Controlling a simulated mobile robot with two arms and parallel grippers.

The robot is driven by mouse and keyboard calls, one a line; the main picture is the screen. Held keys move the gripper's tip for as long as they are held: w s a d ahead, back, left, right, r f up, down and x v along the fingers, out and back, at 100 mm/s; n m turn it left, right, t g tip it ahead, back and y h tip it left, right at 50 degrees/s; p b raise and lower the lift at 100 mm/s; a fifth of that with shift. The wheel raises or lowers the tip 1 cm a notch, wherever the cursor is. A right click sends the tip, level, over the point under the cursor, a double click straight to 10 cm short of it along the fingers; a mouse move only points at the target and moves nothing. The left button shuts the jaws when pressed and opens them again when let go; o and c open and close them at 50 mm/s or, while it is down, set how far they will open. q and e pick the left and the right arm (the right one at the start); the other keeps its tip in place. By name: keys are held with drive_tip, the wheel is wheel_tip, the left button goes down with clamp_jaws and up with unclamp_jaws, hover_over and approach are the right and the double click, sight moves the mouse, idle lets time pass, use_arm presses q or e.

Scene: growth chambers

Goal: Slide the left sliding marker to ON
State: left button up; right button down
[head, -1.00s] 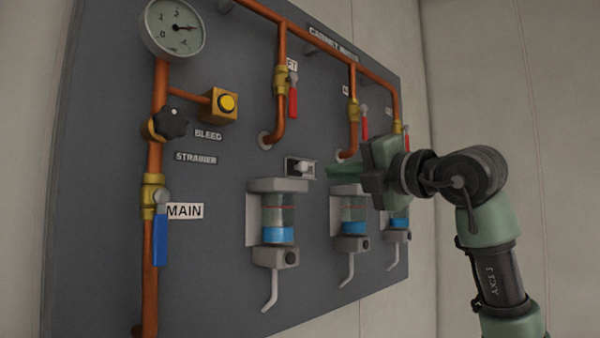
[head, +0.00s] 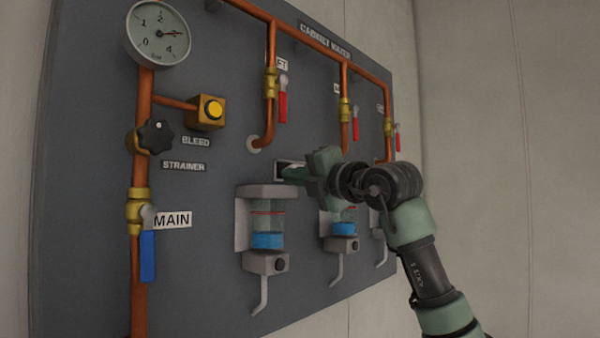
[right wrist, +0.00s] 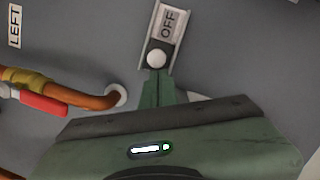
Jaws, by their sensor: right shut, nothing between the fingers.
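The left sliding marker is a short metal track (right wrist: 147,32) on the grey panel with a round white knob (right wrist: 156,58) on a dark slide. In the right wrist view the word OFF shows uncovered beyond the knob. The knob sits toward the track end nearest my gripper; no ON word is visible. My right gripper (right wrist: 157,88) is shut and empty, its fingertips right at the knob; whether they touch it I cannot tell. In the head view my right gripper (head: 288,173) covers most of the track (head: 283,162). My left gripper is not in view.
A sight glass (head: 268,220) hangs just below the track. Copper pipe with a red-handled valve (head: 270,85) runs above it. The MAIN valve's blue handle (head: 148,256), a black knob (head: 155,136) and a gauge (head: 158,33) are at the left.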

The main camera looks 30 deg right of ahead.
drive_tip(key=d, duration=0.1)
drive_tip(key=w+d+p, duration=0.1)
drive_tip(key=d, duration=0.2)
drive_tip(key=shift+w+d+r+p, duration=0.1)
drive_tip(key=shift+w+d+p, duration=0.15)
drive_tip(key=shift+d+p, duration=0.15)
drive_tip(key=shift+d, duration=0.1)
